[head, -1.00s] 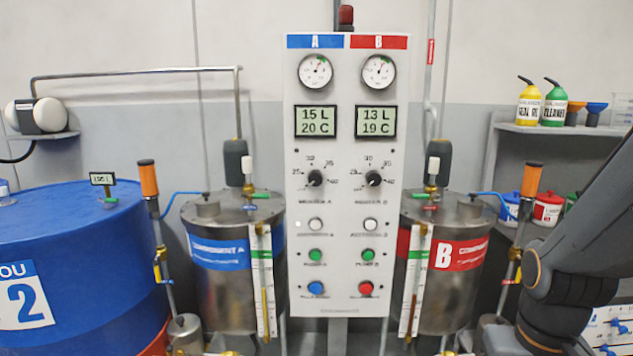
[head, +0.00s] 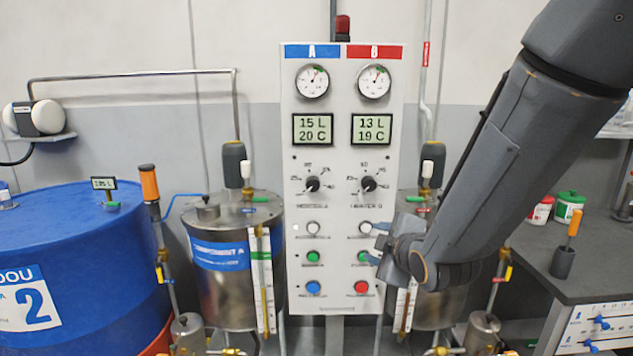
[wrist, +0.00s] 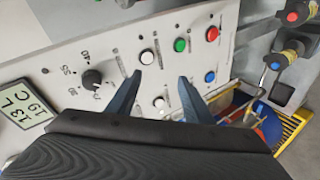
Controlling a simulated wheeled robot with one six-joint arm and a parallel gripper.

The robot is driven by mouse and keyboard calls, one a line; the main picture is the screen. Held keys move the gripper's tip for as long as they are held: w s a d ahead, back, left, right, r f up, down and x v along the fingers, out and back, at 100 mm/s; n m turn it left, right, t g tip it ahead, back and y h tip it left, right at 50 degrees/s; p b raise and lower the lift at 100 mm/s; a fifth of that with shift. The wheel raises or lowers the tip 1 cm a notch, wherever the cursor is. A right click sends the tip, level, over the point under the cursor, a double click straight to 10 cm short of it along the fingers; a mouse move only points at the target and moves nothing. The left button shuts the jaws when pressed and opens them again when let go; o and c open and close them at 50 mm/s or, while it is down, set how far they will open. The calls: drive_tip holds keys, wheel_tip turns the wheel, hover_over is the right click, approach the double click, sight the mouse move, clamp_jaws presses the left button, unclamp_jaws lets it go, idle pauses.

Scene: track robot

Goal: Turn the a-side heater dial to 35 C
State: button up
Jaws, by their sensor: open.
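The a-side heater dial (head: 313,184) is a black knob in the left column of the white panel (head: 342,230), under the blue "A" header. Its pointer setting is too small to read. The A display (head: 313,129) above it reads 15 L and 20 C. The b-side dial (head: 369,184) is right of it and also shows in the wrist view (wrist: 92,78). My gripper (head: 377,243) is open and empty, over the lower right of the panel, below and right of the a-side dial. In the wrist view its blue fingertips (wrist: 160,77) are apart near the white buttons.
White (head: 312,228), green (head: 312,257) and blue (head: 312,287) buttons sit below the a-side dial; a similar B column ends in a red button (head: 362,287). Steel tanks flank the panel, and a blue drum (head: 80,260) stands left. Space before the panel's left half is clear.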

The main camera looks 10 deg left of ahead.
sight(314, 187)
drive_tip(key=a+r+n+t+y+p, duration=0.1)
drive_tip(key=a+r+n+t+y, duration=0.2)
drive_tip(key=a+r+n+y, duration=0.55)
drive_tip(key=shift+w+a+r+m+h+p, duration=0.25)
drive_tip(key=shift+w+a+h+p, duration=0.3)
drive_tip(key=shift+w+a, duration=0.45)
drive_tip(key=shift+w+a+r+m+h+p, duration=0.15)
drive_tip(key=shift+w+a+m+h+p, duration=0.15)
drive_tip(key=shift+w+a+h, duration=0.5)
drive_tip(key=shift+w+a+r+m+h+p, duration=0.2)
drive_tip(key=shift+w+a+h+p, duration=0.25)
drive_tip(key=shift+w+a, duration=0.75)
drive_tip(key=shift+s+a, duration=0.2)
drive_tip(key=shift+s, duration=0.05)
drive_tip(key=c, duration=1)
drive_tip(key=shift+f+b, duration=0.1)
drive_tip(key=shift+b, duration=0.25)
